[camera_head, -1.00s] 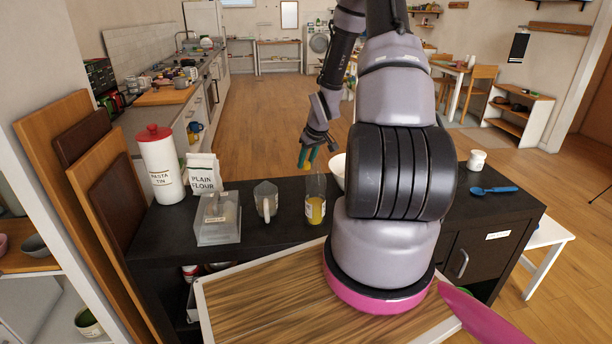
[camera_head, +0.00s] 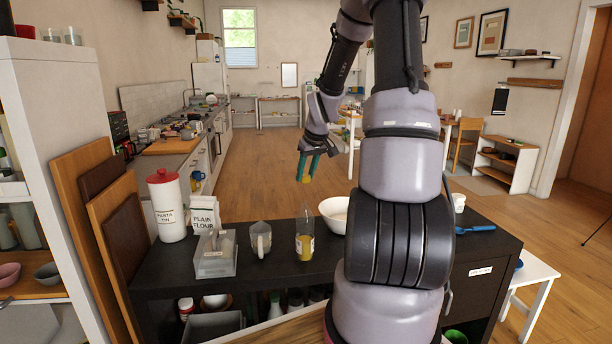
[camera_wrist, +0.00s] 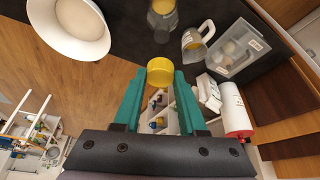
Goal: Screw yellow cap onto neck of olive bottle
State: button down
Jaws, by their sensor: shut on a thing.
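My gripper (camera_head: 308,168) has teal fingers shut on the yellow cap (camera_head: 306,179). In the wrist view the cap (camera_wrist: 160,74) sits between the two fingertips (camera_wrist: 160,80). The olive bottle (camera_head: 305,240) stands upright on the dark counter, clear glass with a yellowish lower part. In the head view the cap appears above the bottle, with a gap between them. In the wrist view the bottle (camera_wrist: 162,22) shows beyond the cap at the top edge, apart from it and partly cut off.
A clear measuring jug (camera_head: 261,240) and a lidded clear box (camera_head: 215,256) stand left of the bottle. A white bowl (camera_head: 335,212) is to its right, partly behind my arm. The pasta tin (camera_head: 167,208) and flour bag (camera_head: 204,213) stand at the left. A blue spoon (camera_head: 476,228) lies at the right.

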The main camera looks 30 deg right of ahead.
aim_at(304, 201)
jog(key=shift+f, duration=2.8)
jog(key=shift+f, duration=1.45)
